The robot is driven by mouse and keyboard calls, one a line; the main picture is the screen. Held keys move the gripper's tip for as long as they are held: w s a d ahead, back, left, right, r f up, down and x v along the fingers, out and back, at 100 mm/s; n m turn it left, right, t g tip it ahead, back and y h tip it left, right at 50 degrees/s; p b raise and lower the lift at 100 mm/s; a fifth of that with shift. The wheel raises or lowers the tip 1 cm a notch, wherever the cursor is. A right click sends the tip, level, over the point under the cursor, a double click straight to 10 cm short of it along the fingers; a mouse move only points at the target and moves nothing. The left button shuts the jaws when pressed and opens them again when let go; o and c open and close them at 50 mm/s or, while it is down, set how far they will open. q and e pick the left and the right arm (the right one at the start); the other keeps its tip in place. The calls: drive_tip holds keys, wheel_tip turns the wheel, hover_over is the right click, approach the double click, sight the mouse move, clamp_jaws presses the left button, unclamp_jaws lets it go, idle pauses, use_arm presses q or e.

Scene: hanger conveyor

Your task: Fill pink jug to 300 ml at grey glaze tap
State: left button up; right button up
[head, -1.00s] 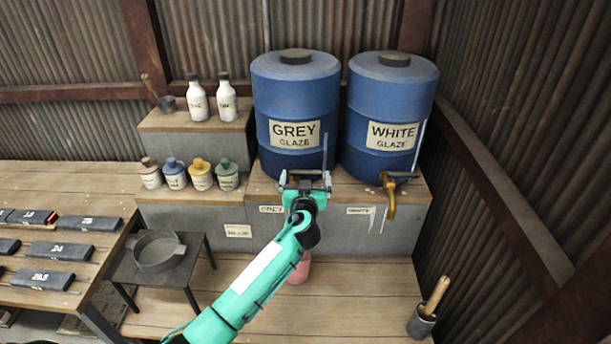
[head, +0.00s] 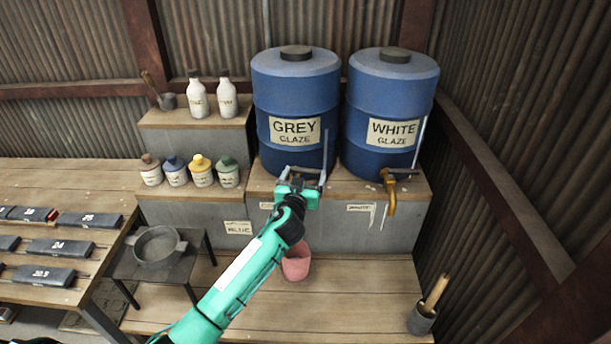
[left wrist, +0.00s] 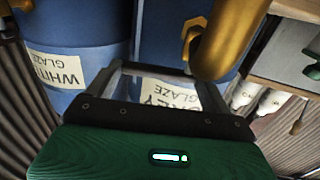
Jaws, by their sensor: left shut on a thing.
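The pink jug (head: 296,263) stands on the low wooden platform below the grey glaze tap, partly behind my left arm. Its fill level is too small to read. The blue GREY GLAZE drum (head: 295,95) stands on the step above. My left gripper (head: 302,178) is at the front foot of this drum, shut on what seems to be the tap's handle, which it mostly hides. In the left wrist view, the brass tap spout (left wrist: 225,40) shows close beside the fingers. Whether glaze flows cannot be seen. My right gripper is not in view.
The blue WHITE GLAZE drum (head: 391,100) with its own brass tap (head: 390,190) stands close on the right. Several small bottles (head: 200,170) stand left. A dark stand (head: 165,265) holds a round sieve-like pan (head: 158,246). A pot with a wooden-handled tool (head: 422,318) is at right.

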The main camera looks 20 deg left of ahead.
use_arm(q)
drive_tip(key=shift+s+a+r+m+h+p, duration=0.15)
drive_tip(key=shift+m+h+p, duration=0.35)
drive_tip(key=shift+h, duration=0.6)
drive_tip(key=shift+s+m+h, duration=0.15)
drive_tip(key=shift+m+h, duration=0.25)
drive_tip(key=o, duration=1.3)
drive_tip(key=shift+s+a+f, duration=0.1)
drive_tip(key=shift+s+f, duration=0.2)
drive_tip(key=shift+s, duration=0.2)
drive_tip(key=shift+s+a+r+b, duration=0.15)
drive_tip(key=shift+s+b, duration=0.55)
drive_tip(key=shift+s, duration=1.45)
drive_tip(key=shift+s+a+f+b, duration=0.15)
drive_tip(key=shift+s+b, duration=0.6)
drive_tip(key=shift+s, duration=1.35)
drive_tip(key=shift+s+a+r+b, duration=0.15)
drive_tip(key=shift+s+b, duration=0.55)
drive_tip(key=shift+s, duration=1.45)
